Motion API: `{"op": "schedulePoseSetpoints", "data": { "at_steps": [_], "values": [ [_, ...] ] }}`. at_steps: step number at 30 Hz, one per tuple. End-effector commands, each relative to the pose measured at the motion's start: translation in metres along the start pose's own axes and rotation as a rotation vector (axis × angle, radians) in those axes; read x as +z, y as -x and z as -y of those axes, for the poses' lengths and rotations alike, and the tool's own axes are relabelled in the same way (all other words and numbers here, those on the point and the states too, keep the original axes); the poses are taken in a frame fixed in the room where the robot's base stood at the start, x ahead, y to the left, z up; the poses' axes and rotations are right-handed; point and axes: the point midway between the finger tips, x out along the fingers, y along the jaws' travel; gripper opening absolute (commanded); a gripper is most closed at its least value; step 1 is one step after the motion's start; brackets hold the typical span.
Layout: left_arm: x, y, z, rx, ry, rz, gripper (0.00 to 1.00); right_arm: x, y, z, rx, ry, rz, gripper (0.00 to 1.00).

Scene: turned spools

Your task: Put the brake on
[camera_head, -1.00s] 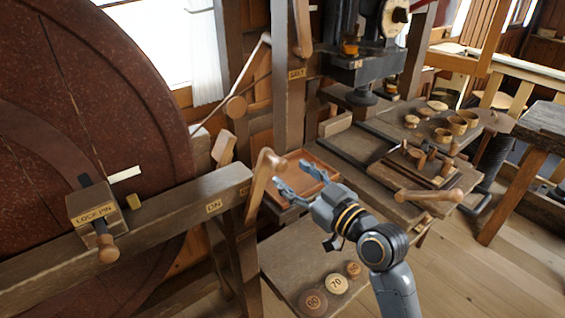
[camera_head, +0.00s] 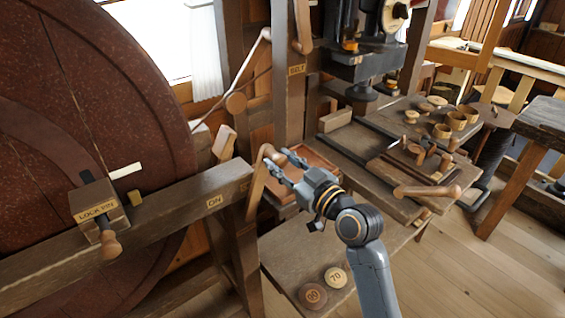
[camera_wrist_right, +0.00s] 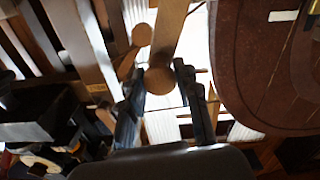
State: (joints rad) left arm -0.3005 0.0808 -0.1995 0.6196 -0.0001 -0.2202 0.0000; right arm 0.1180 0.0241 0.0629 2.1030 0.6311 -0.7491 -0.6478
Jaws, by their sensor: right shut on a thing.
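The brake lever (camera_head: 256,187) is a wooden bar with a round knob (camera_head: 270,153). It stands slightly tilted beside the end of a heavy beam marked "ON" (camera_head: 214,202). My right gripper (camera_head: 272,160) is shut on the lever near its knob. In the right wrist view the knob (camera_wrist_right: 158,81) sits between the two dark fingers of the right gripper (camera_wrist_right: 159,74). The fingers hide part of the lever in the head view. My left gripper is not in view.
The large red-brown wheel (camera_head: 100,110) fills the left, with the lock pin block (camera_head: 98,208) before it. A shallow tray (camera_head: 315,165) lies behind my gripper. Weights marked 60 (camera_head: 313,295) and 70 (camera_head: 335,277) rest on a low shelf. A lathe bench with cups (camera_head: 457,120) stands right.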

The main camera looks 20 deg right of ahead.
Motion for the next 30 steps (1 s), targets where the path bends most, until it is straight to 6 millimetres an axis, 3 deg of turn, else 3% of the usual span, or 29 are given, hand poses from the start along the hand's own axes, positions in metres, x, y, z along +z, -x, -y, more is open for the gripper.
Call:
{"op": "schedulePoseSetpoints", "data": {
  "at_steps": [8, 14, 30],
  "values": [
    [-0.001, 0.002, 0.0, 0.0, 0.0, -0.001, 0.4, -0.002, 0.0, 0.003, -0.001, 0.018, 0.001, 0.0],
    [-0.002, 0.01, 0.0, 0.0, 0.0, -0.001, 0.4, -0.011, 0.001, 0.017, -0.003, 0.1, 0.001, 0.0],
    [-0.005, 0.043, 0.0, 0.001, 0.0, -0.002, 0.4, -0.027, 0.001, 0.088, -0.004, 0.481, 0.001, 0.0]
  ]
}}
